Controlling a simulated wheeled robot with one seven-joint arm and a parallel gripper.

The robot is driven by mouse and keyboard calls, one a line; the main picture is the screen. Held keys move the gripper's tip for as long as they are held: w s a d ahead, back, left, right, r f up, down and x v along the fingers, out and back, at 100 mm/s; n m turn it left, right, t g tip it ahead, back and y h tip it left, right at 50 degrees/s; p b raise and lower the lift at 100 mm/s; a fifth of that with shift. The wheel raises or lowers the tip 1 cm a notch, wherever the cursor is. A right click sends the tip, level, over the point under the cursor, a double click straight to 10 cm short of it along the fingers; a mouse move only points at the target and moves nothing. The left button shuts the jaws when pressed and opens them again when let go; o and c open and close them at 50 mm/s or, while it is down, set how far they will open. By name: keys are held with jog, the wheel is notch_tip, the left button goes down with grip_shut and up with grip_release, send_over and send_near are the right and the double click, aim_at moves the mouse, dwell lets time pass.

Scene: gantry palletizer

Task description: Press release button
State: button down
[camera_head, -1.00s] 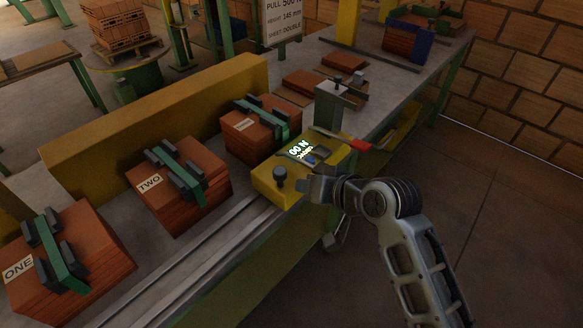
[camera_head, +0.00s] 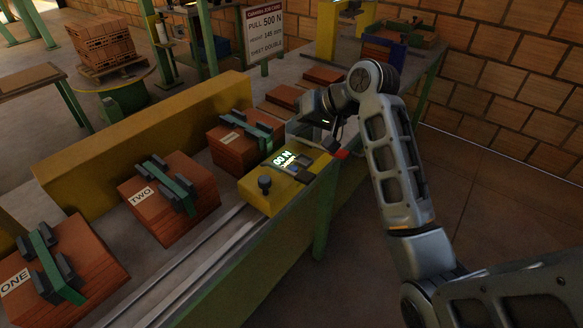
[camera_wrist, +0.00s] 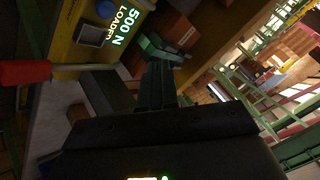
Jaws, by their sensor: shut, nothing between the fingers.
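The yellow control box (camera_head: 262,198) sits at the bench's front edge. Its lit display (camera_head: 284,159) reads "00 N" here and "500 N LOADED" in the wrist view (camera_wrist: 118,25). A grey square pad (camera_wrist: 105,9) shows beside the display in the wrist view. Which part is the release button I cannot tell. My gripper (camera_head: 306,125) is just beyond the box's far end, partly hidden by my wrist. In the wrist view my gripper (camera_wrist: 161,75) is shut and empty, apart from the display.
A red-tipped lever (camera_head: 341,155) projects at the box's right end. Strapped brick stacks labelled ONE (camera_head: 95,265) and TWO (camera_head: 180,215), plus a third (camera_head: 232,150), stand to the left before a yellow wall (camera_head: 110,155). A sign (camera_head: 264,28) stands behind. Floor at right is clear.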

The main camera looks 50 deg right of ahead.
jog(key=shift+f, duration=0.15)
jog(key=b, duration=0.8)
send_over(296, 168)
notch_tip(296, 168, down, 6)
jog(key=shift+s+f, duration=0.15)
jog(key=shift+f, duration=1.15)
jog(key=shift+f, duration=0.15)
dwell(0.8)
jog(key=shift+f, duration=0.25)
jog(key=shift+f, duration=0.5)
dwell(0.7)
dwell(0.3)
jog(key=shift+r+p, duration=0.95)
jog(key=shift+p, duration=0.05)
jog(key=shift+r, duration=0.1)
